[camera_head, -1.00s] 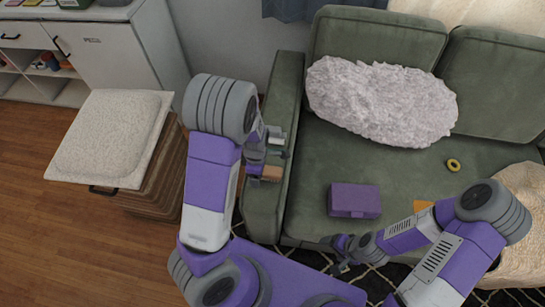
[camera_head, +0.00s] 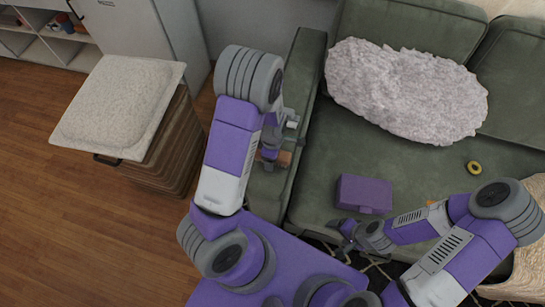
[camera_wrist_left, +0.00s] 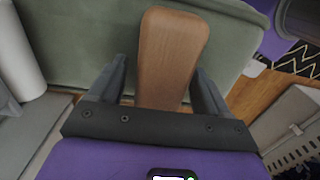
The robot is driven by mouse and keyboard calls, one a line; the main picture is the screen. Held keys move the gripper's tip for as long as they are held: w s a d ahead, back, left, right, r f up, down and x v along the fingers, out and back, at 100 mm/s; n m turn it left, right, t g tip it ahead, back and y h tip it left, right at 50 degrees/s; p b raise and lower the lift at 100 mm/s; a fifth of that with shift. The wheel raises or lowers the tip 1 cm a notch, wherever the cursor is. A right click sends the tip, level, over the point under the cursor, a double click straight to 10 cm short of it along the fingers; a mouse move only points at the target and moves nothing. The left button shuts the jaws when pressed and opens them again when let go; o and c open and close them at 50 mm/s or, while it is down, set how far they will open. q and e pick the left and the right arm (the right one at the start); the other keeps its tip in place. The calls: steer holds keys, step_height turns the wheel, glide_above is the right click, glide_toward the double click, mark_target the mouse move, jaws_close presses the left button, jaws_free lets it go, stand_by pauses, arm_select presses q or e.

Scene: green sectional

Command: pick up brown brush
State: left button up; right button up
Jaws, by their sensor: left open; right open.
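The brown brush (camera_head: 285,158) lies on the green sofa's left armrest, partly hidden by my left gripper (camera_head: 271,157). In the left wrist view the brush shows as a smooth brown wooden block (camera_wrist_left: 172,50). It extends between the two dark fingers of my left gripper (camera_wrist_left: 160,85), which are open with a gap on each side of it. Its near end is hidden behind the gripper body. My right gripper (camera_head: 346,238) is open and empty in front of the sofa seat, away from the brush.
A purple box (camera_head: 364,194) sits on the sofa seat (camera_head: 325,165), with a fluffy pale pillow (camera_head: 405,90) behind it and a yellow ring (camera_head: 474,168) to the right. Wooden floor (camera_head: 60,230) is clear at lower left.

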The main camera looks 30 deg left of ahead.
arm_select(q)
steer(key=shift+r, duration=0.1)
steer(key=c, duration=1.1)
step_height(320, 180, up, 10)
steer(key=p, duration=0.4)
steer(key=shift+p, duration=0.3)
